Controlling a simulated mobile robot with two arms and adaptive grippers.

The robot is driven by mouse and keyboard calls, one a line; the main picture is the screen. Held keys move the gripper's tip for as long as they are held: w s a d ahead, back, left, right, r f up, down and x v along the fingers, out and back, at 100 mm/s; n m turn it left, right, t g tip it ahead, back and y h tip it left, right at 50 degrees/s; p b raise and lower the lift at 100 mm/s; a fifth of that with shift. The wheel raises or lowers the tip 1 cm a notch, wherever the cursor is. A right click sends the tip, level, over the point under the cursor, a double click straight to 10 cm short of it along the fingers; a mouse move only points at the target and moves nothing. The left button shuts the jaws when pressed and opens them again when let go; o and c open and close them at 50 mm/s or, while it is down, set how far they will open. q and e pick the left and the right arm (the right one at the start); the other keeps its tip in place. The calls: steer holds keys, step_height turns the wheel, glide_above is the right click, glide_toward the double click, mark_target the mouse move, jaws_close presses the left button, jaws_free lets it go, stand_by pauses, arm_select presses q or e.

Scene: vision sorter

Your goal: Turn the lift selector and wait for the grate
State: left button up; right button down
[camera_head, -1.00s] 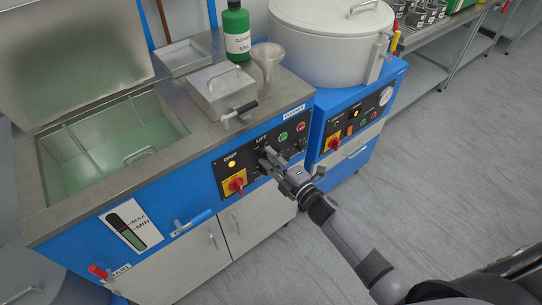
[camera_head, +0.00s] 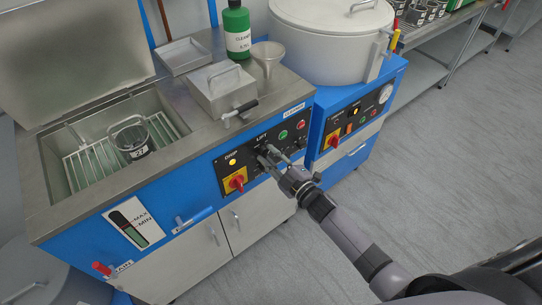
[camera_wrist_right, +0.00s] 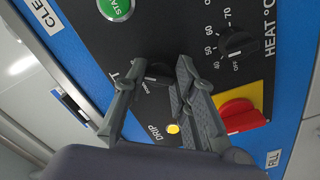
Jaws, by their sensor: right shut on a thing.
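The lift selector (camera_wrist_right: 157,73) is a small black knob on the dark control panel. My right gripper (camera_wrist_right: 156,79) is shut on it, one finger on each side. In the head view my right gripper (camera_head: 268,156) reaches the panel under the LIFT label, and its fingers hide most of the knob. The grate (camera_head: 92,165) is a barred rack raised in the open tank at the left. My left gripper is not in view.
The yellow DRIP lamp (camera_wrist_right: 173,129) is lit. Beside it are a red rotary switch (camera_wrist_right: 240,115) on yellow and the black heat knob (camera_wrist_right: 238,45). A lidded steel box (camera_head: 222,95), a funnel (camera_head: 268,58) and a green bottle (camera_head: 237,30) stand on the worktop.

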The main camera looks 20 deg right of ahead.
steer(key=c, duration=1.3)
jaws_free()
steer(key=v, duration=1.2)
